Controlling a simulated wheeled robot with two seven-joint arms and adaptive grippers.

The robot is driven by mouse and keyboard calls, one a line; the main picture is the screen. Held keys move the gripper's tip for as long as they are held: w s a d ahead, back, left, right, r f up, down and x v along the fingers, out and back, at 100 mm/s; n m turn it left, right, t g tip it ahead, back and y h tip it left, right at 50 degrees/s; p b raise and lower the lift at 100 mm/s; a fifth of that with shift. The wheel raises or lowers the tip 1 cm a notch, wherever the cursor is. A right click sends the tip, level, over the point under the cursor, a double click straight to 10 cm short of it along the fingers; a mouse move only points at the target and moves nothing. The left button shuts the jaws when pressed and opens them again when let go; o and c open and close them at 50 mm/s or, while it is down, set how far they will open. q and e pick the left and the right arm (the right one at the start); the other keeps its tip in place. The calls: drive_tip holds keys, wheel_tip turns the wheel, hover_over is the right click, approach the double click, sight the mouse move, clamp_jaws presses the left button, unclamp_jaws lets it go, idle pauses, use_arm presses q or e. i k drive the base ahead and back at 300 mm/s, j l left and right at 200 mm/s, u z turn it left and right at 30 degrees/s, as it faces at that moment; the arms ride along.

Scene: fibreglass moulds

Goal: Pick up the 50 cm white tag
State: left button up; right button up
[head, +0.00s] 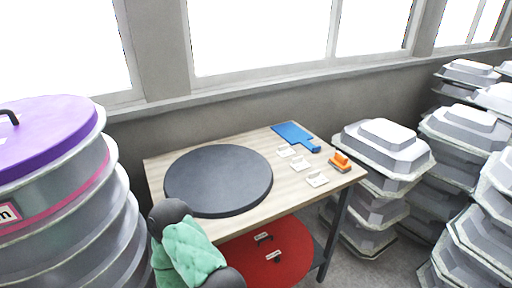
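Three small white tags lie on the right part of the wooden table: a back one (286,151), a middle one (299,164) and a front one (317,179). Their markings are too small to read, so I cannot tell which is the 50 cm tag. Part of an arm of mine, with a green padded cover, shows at the bottom, in front of the table's left front edge. Neither gripper is in view.
A dark round disc (219,181) covers the table's left part. A blue board (294,136) and an orange tool (341,161) lie near the tags. A red disc (291,247) sits below the wooden table (157,169). Mould stacks stand left, under a purple lid (50,135), and right (384,150).

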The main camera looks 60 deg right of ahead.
sight(284, 151)
drive_tip(key=z, duration=2.35)
drive_tip(key=u, duration=0.75)
drive_tip(key=l+u, duration=0.7)
drive_tip(key=u, duration=0.15)
drive_tip(key=l+u, duration=0.4)
drive_tip(key=k+l+u, duration=0.1)
drive_tip(key=l+u, duration=0.3)
drive_tip(key=j, duration=0.1)
